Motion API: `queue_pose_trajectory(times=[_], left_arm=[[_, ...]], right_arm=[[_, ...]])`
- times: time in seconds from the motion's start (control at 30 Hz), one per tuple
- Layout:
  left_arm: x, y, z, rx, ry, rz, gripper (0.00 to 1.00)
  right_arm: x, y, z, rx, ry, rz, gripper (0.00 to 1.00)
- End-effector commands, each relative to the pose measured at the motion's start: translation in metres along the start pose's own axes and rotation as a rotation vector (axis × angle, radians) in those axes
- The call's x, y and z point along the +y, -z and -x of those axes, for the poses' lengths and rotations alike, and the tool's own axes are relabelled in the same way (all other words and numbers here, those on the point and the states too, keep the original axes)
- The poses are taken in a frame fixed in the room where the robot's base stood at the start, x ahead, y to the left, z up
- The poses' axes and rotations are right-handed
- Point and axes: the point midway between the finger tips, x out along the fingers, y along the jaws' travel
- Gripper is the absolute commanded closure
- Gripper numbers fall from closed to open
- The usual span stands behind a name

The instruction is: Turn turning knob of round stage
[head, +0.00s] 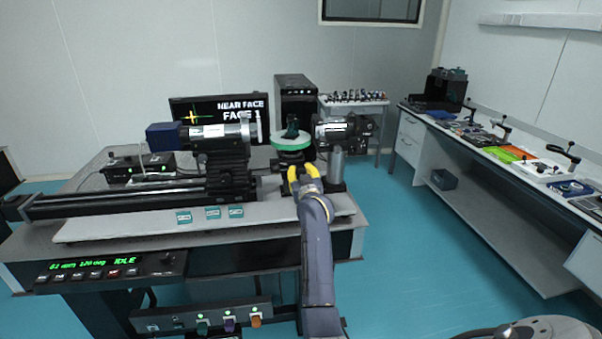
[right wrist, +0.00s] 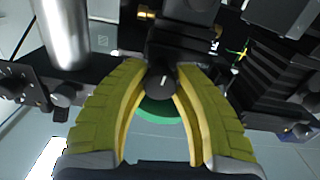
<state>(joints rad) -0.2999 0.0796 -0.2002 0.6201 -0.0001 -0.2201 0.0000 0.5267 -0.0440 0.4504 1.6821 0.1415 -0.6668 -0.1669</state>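The round stage (head: 291,142) stands on the optical table, with a green disc on top and a dark green piece on the disc. In the right wrist view the green disc (right wrist: 157,110) shows partly behind the turning knob (right wrist: 160,84), a small dark round knob with a white mark. My right gripper (head: 303,174) is in front of the stage, below the disc. In the right wrist view its yellow fingertips (right wrist: 160,76) lie on either side of the knob, with little or no gap. Whether they press on it is not clear. My left gripper is not in view.
A black camera on a post (head: 337,165) stands close right of the stage. A lens unit on a black mount (head: 228,160) stands left, on a long rail (head: 120,198). A monitor (head: 219,112) is behind. Floor right of the table is clear.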

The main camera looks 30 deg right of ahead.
Motion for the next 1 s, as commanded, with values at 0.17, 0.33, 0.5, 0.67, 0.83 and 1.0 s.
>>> queue_pose_trajectory(times=[0.17,0.33,0.5,0.67,0.83,1.0], left_arm=[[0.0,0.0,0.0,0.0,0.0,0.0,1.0],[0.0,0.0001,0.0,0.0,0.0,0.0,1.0],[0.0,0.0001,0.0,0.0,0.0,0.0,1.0],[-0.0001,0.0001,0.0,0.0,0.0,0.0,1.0],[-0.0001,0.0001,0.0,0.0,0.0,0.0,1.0],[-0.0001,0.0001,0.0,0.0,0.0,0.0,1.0]], right_arm=[[-0.0001,-0.0001,0.0001,0.0,0.0,0.0,0.97],[-0.0001,0.0001,0.0001,0.0,0.0,-0.007,1.0],[0.0002,0.0004,0.0,0.0,-0.001,-0.1,1.0],[0.0003,0.0006,0.0,0.001,0.0,-0.142,1.0],[0.0003,0.0006,0.0,0.001,0.0,-0.141,0.76],[0.0002,0.0004,0.0,0.001,0.0,-0.14,0.56]])
